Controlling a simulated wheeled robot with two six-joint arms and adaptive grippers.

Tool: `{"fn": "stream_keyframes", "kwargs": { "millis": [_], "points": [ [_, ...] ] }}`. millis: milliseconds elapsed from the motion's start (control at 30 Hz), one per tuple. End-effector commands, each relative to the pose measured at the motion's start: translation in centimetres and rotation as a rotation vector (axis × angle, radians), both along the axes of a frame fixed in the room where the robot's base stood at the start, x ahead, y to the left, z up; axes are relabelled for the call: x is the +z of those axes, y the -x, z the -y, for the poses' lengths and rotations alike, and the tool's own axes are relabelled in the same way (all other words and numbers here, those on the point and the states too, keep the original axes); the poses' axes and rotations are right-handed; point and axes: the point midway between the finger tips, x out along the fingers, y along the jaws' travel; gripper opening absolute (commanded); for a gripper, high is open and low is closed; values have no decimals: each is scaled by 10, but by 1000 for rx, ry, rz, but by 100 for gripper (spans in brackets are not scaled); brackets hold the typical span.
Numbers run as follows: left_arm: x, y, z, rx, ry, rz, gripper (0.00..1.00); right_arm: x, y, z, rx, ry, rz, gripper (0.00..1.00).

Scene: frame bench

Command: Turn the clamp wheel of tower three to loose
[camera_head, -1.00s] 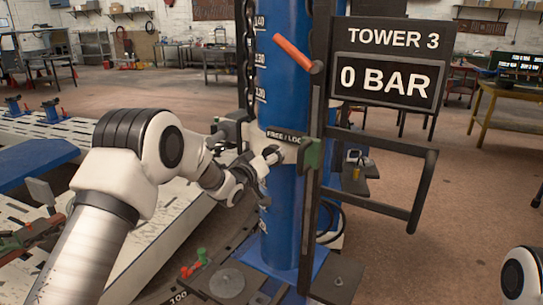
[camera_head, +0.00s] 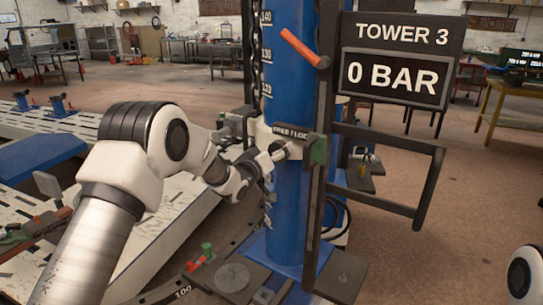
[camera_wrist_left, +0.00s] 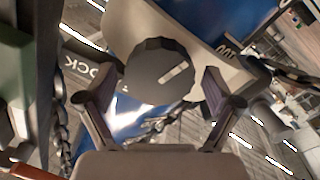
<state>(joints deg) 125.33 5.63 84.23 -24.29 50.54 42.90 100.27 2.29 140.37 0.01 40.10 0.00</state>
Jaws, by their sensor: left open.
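The clamp wheel (camera_wrist_left: 160,75) is a dark, ridged round knob with a pale line on its face, seen in the left wrist view. It sits on a pale collar (camera_wrist_left: 208,50) around the blue column of tower three (camera_head: 290,85). The word LOCK shows on a dark plate (camera_wrist_left: 90,73) beside the wheel; the plate (camera_head: 291,133) also shows in the head view. My left gripper (camera_wrist_left: 160,84) is open, with one finger on each side of the wheel and visible gaps between. In the head view my left gripper (camera_head: 270,161) is at the collar. My right gripper is out of view.
A black sign reading TOWER 3 (camera_head: 402,35) and 0 BAR (camera_head: 397,77) hangs right of the column. An orange lever (camera_head: 300,48) and a dark frame (camera_head: 425,190) stand close by. A slotted pale bench (camera_head: 165,225) lies left. Open floor lies right.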

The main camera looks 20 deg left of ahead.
Motion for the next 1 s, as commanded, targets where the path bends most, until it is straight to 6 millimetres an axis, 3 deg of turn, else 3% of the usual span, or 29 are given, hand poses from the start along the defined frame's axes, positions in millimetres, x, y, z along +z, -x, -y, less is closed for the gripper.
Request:
{"fn": "stream_keyframes", "kwargs": {
  "millis": [500, 667, 1000],
  "points": [
    [1, 104, -27, 2, 4, 0, 91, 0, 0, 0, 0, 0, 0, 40],
    [0, 114, -28, 1, 1, 1, 91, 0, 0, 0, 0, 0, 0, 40],
    [0, 113, -28, 1, 1, 1, 91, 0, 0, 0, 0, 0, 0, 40]
  ]
}}
